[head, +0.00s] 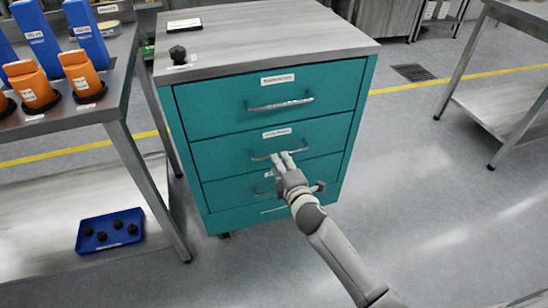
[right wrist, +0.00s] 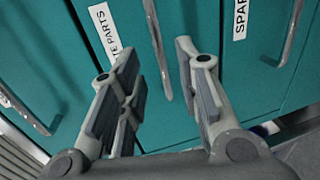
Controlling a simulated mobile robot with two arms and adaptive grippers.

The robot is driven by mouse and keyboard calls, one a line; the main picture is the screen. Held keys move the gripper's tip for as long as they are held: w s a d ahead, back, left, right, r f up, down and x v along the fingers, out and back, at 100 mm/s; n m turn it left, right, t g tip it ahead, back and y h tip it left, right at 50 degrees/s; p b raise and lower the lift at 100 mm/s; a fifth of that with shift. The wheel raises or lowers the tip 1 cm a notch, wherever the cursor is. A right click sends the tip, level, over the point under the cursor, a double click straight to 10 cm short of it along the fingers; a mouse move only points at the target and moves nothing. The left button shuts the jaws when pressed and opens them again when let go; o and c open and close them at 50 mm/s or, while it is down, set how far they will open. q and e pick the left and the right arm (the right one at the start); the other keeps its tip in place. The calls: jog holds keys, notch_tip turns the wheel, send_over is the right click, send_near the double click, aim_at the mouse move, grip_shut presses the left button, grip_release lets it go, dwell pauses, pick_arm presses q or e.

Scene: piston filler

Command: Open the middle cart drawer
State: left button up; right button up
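The teal cart (head: 185,150) has stacked drawers with metal bar handles. The middle drawer (head: 225,150) is shut, flush with the others. Its handle (head: 260,158) runs across its front. My right gripper (head: 287,156) is at this handle, its fingers covering part of the bar. In the right wrist view the gripper (right wrist: 157,62) is open, with a handle bar (right wrist: 157,40) showing in the gap between its fingers. I cannot tell whether the fingers touch the bar. My left gripper is not in view.
The top drawer (head: 220,105) and the lower drawer (head: 228,190) are shut. A black knob-like part (head: 178,54) stands on the cart top. A workbench (head: 100,112) with orange and blue items stands left. A blue tray (head: 110,232) sits low.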

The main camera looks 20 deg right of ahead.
jog(key=b+x, duration=0.1)
jog(key=x, duration=0.5)
grip_shut()
jog(key=shift+s, duration=0.1)
